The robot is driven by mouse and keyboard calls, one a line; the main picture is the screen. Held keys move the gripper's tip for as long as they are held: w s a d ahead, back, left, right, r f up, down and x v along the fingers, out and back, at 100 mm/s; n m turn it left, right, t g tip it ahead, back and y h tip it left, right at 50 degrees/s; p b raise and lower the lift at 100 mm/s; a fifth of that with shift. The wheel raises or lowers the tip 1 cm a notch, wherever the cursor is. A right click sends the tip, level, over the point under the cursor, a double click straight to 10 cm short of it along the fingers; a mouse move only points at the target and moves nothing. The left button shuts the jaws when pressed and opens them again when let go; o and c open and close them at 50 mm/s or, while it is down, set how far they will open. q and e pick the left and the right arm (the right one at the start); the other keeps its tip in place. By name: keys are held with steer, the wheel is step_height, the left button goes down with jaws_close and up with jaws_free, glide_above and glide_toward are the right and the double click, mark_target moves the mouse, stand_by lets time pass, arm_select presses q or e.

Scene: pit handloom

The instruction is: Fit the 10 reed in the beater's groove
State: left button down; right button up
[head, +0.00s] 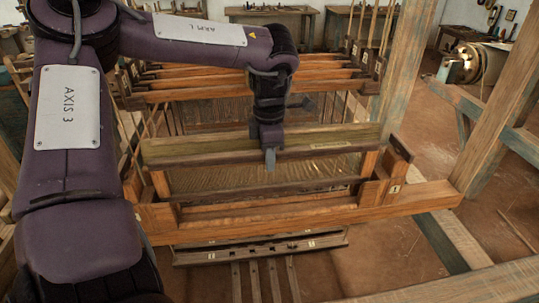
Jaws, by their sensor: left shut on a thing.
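The reed (225,179) is a wide comb of fine brass-coloured wires between two dark bars. It stands roughly upright between the end posts of the wooden beater (300,215). I cannot read a number on it. My left gripper (270,159) points down at the middle of the reed's upper bar and is shut on it. The reed's lower bar (290,189) lies just above the beater's lower beam in the picture. The groove is not clearly visible, so I cannot tell whether the bar sits in it. My right gripper is not in view.
A greenish wooden bar (340,136) runs across just behind the reed. Heddle shafts (190,82) hang further back. Thick loom posts (490,110) stand on the right. A dark slotted rail (225,255) and treadles lie below in front. Benches line the back wall.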

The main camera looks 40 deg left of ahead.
arm_select(q)
step_height(320, 180, down, 2)
steer(key=shift+s+d+b, duration=0.1)
steer(key=shift+b, duration=0.7)
steer(key=shift+f+b, duration=2.35)
steer(key=shift+f, duration=0.15)
steer(key=c, duration=1.2)
jaws_free()
steer(key=shift+o, duration=0.2)
step_height(320, 180, up, 8)
steer(key=shift+f, duration=0.1)
step_height(320, 180, up, 7)
steer(key=p, duration=0.9)
glide_above(269, 185)
